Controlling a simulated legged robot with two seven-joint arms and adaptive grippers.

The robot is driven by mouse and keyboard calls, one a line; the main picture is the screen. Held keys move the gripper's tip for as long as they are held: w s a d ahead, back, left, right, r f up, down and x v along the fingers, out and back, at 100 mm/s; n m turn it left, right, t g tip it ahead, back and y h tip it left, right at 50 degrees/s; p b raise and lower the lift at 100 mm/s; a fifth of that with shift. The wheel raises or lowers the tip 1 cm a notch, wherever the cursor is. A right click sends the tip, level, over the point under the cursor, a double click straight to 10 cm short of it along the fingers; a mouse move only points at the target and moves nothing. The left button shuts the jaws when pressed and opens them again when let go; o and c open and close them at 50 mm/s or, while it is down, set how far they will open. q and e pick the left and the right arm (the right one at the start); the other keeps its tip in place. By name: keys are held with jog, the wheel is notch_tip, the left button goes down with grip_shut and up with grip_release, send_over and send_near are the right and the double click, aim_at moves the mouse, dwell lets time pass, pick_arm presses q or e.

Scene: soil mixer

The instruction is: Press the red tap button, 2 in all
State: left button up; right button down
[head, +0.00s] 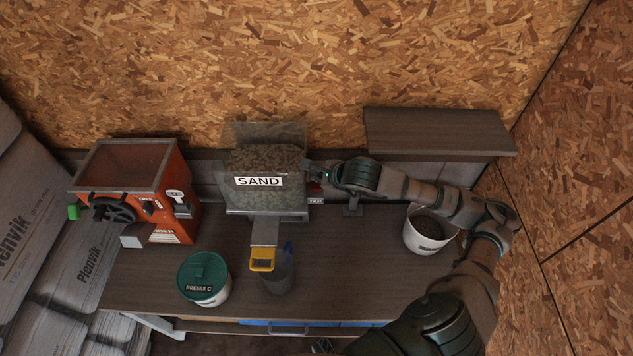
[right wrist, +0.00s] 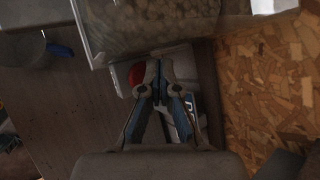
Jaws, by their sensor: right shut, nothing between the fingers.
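The red tap button (right wrist: 136,73) shows in the right wrist view just left of the fingertips, partly hidden behind them. In the head view only a small bit of red shows above the TAP label (head: 315,201), beside the sand hopper (head: 262,187). My right gripper (head: 311,168) is shut and empty, at the right side of the hopper. In the right wrist view the right gripper (right wrist: 154,66) has its fingertips together beside the button. I cannot tell whether they touch it. My left gripper is not in view.
An orange mixer (head: 176,189) stands at the left of the bench. A green-lidded PREMIX C tub (head: 204,281) and a grey cup (head: 278,279) stand in front. A white bucket (head: 428,234) stands at the right under my right arm. A dark shelf (head: 438,132) is behind.

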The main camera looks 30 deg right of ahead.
aim_at(317, 185)
jog(key=shift+r+p, duration=1.15)
jog(key=shift+r, duration=1.35)
notch_tip(317, 185, up, 4)
jog(key=b, duration=0.5)
jog(key=shift+f, duration=0.15)
